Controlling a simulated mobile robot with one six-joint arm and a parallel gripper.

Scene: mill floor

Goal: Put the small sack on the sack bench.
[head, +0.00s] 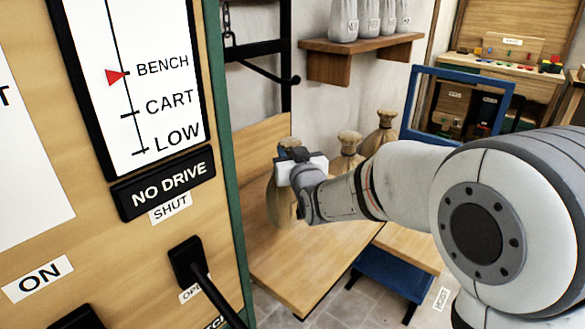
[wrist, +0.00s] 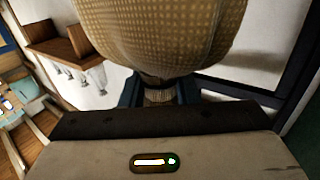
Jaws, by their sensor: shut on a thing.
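The small sack (head: 281,203) is tan and hangs upright, its lower part over the wooden bench top (head: 306,272). My gripper (head: 289,158) is shut on the tied neck of the sack. In the wrist view the woven sack body (wrist: 160,35) fills the top middle, with its neck between the jaws (wrist: 158,94). I cannot tell whether the sack's base touches the wood.
Two more tan sacks (head: 348,152) (head: 383,132) stand behind. A wall shelf (head: 358,50) holds grey sacks. A blue frame (head: 458,73) stands at right, a blue platform (head: 388,279) below it. A panel (head: 110,235) fills the left; its red pointer (head: 115,77) is at BENCH. The bench front is clear.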

